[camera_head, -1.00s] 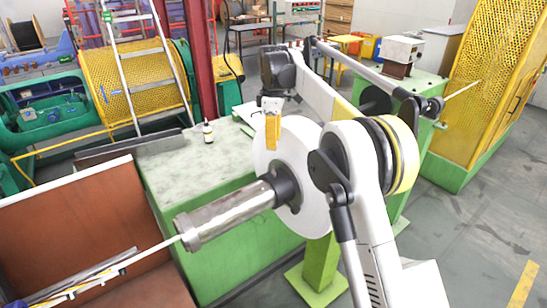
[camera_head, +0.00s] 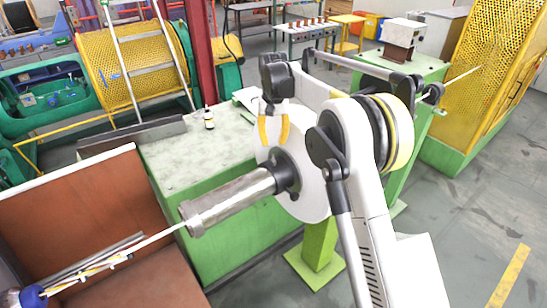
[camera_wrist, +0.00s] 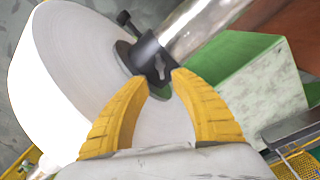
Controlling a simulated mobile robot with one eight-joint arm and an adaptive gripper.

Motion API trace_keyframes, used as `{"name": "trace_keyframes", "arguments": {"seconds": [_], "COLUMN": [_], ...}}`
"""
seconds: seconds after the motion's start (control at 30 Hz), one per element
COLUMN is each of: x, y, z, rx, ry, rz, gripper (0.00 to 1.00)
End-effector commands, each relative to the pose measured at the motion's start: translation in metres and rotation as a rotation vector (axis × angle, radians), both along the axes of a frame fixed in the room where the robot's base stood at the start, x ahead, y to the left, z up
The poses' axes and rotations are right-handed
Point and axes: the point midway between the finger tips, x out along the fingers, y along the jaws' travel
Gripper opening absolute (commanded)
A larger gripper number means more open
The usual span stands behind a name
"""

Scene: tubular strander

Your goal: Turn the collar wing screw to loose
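The dark collar (camera_head: 285,175) sits on the steel shaft (camera_head: 235,200), against the white disc (camera_head: 312,195). My gripper (camera_head: 273,143) is above the collar, its two yellow fingers apart and pointing down at it. In the wrist view the collar (camera_wrist: 150,57) lies just beyond the fingertips of my gripper (camera_wrist: 160,79), with nothing visible between them. A small dark knob (camera_wrist: 124,19) sticks out at the collar's far side; it may be the wing screw, but I cannot be sure. Contact between fingertips and collar cannot be told.
The white disc (camera_wrist: 85,75) fills the left of the wrist view, close to one finger. A green bench (camera_head: 190,165) carries a small bottle (camera_head: 209,118). A brown trough (camera_head: 75,215) lies at left. Open grey floor (camera_head: 470,240) is at right.

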Motion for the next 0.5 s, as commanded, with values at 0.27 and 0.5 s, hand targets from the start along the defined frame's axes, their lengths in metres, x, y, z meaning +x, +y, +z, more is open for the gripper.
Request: {"name": "trace_keyframes", "arguments": {"seconds": [0.27, 0.5], "x": [0.000, 0.000], "y": [0.000, 0.000], "z": [-0.055, -0.075], "rx": [0.000, 0.000], "ry": [0.000, 0.000], "rz": [0.001, 0.002], "gripper": [0.29, 0.29]}}
